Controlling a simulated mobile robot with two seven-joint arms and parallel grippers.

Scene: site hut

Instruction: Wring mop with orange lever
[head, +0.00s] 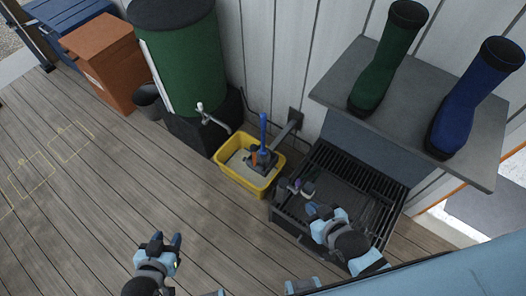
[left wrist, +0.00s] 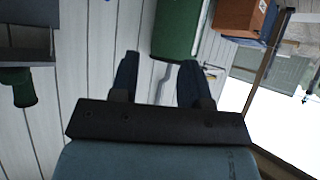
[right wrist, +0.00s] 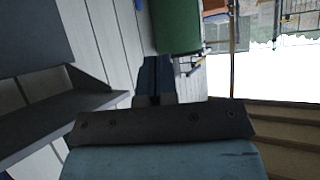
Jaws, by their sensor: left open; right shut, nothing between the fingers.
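A yellow bucket (head: 227,175) stands on the deck by the wall. A grey wringer part sits in it, with a small orange piece (head: 254,151) that looks like the lever. The mop's blue handle (head: 263,128) rises upright from the bucket; the mop head is hard to make out. My left gripper (head: 166,243) is open and empty above the deck, left of and nearer than the bucket. Its fingers are spread in the left wrist view (left wrist: 158,80). My right gripper (head: 317,209) is shut and empty over the grated tray, right of the bucket. Its fingers meet in the right wrist view (right wrist: 154,80).
A black grated tray (head: 345,170) stands right of the bucket, with a small purple-and-grey item (head: 302,187) at its left. A green barrel (head: 182,55) with a tap (head: 212,118) stands left; front deck is clear.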

